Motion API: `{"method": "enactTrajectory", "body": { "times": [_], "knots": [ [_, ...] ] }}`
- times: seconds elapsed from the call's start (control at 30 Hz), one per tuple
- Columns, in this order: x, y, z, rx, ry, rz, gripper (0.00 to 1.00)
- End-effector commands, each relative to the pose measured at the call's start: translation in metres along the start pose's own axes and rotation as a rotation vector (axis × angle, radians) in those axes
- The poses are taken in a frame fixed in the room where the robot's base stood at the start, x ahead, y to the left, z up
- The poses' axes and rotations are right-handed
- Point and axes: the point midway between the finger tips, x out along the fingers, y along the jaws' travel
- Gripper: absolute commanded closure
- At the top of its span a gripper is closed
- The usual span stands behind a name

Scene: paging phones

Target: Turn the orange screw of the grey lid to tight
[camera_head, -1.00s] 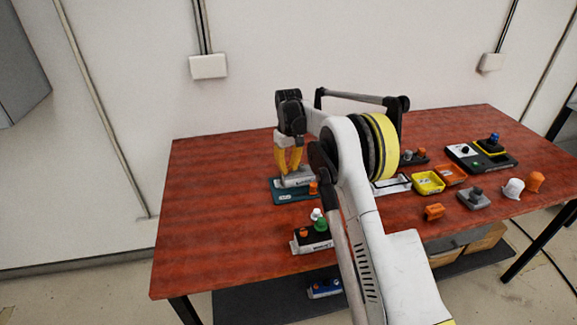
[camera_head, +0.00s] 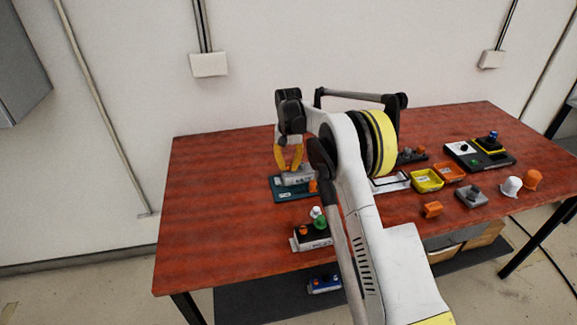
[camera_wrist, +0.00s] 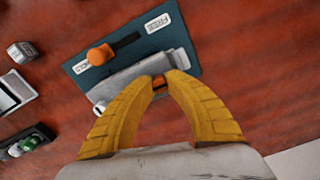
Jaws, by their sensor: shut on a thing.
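The grey lid (camera_wrist: 128,80) is a light grey block on a teal base plate (camera_wrist: 206,72) in the wrist view. My gripper (camera_wrist: 161,82) has its yellow fingertips together around a small orange screw (camera_wrist: 158,84) at the lid's edge, and the fingers hide most of it. The head view shows my gripper (camera_head: 289,170) upright over the grey lid (camera_head: 290,181), tips down. An orange knob (camera_wrist: 100,55) sits in a dark slot on the teal plate, near one of two white labels. How tight the screw is cannot be seen.
A black and white box with coloured knobs (camera_head: 308,241) stands towards the table's front. An orange block (camera_head: 432,209), a grey piece (camera_head: 471,196), yellow bin (camera_head: 427,181) and orange bin (camera_head: 449,172) lie right of my arm. The red table's left part (camera_head: 215,200) is clear.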

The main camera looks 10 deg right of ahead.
Motion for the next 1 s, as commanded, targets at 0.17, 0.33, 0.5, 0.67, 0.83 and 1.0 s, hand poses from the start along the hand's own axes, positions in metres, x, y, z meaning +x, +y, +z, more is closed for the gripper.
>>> {"method": "enactTrajectory", "body": {
  "times": [0.17, 0.33, 0.5, 0.67, 0.83, 1.0],
  "knots": [
    [0.0, 0.0, 0.0, 0.014, 0.0, 0.0, 1.0],
    [0.0, 0.0, 0.0, 0.015, 0.0, 0.0, 1.0],
    [0.0, 0.0, 0.0, 0.015, 0.0, 0.0, 0.83],
    [0.0, 0.0, 0.0, 0.014, 0.0, 0.0, 0.59],
    [-0.001, 0.001, 0.0, 0.015, 0.0, 0.001, 0.59],
    [-0.014, 0.0, 0.0, 0.015, 0.0, 0.001, 0.59]
  ]
}}
